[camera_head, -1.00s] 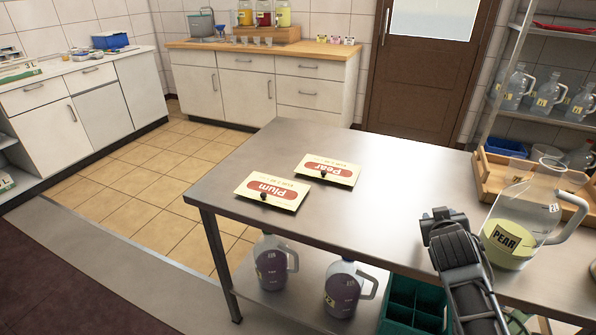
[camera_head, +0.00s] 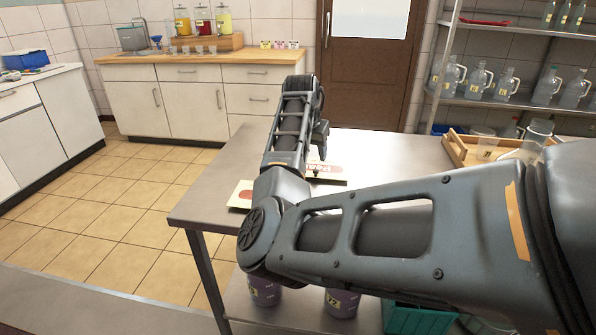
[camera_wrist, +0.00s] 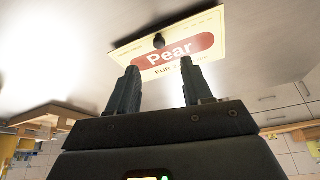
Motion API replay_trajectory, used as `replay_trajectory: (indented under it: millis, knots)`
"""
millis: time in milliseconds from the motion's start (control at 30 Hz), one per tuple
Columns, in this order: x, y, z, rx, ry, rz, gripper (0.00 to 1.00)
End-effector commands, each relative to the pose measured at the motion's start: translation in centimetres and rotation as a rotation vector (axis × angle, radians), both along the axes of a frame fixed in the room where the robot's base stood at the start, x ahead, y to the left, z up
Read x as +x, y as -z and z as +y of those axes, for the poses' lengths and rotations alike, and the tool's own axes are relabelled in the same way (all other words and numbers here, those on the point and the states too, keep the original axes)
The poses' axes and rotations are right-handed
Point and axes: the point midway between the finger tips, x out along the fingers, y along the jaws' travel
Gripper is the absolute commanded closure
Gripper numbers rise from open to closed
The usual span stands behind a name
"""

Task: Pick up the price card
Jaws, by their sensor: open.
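The Pear price card (camera_head: 330,175) lies on the steel table, partly hidden by my arm; its cream face and red label also show in the wrist view (camera_wrist: 172,50). A black knob sits near one edge of it. The Plum price card (camera_head: 240,197) lies nearer the table's left front, mostly hidden behind my arm. My gripper (camera_head: 322,140) hangs over the table by the Pear card. In the wrist view my gripper (camera_wrist: 158,72) is open, with its two fingers apart and pointing at the Pear card. Whether the fingertips touch it I cannot tell.
The steel table (camera_head: 390,150) is bare behind the cards. A wooden tray (camera_head: 457,150) and a clear pitcher (camera_head: 538,132) stand at its right end. Purple jugs (camera_head: 342,301) and a green crate (camera_head: 415,318) are below it. A shelf rack with jugs stands behind right.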

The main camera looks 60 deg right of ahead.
Motion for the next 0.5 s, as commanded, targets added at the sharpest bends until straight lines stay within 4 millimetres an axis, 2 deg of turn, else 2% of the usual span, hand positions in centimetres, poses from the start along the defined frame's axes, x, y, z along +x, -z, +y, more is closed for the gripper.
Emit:
replay_trajectory:
  millis: [167, 500]
  knots:
    - [0.2, 0.7, -0.3, 0.019, 0.007, -0.001, 0.5]
    - [0.0, 4.1, -1.7, 0.018, 0.005, -0.002, 0.5]
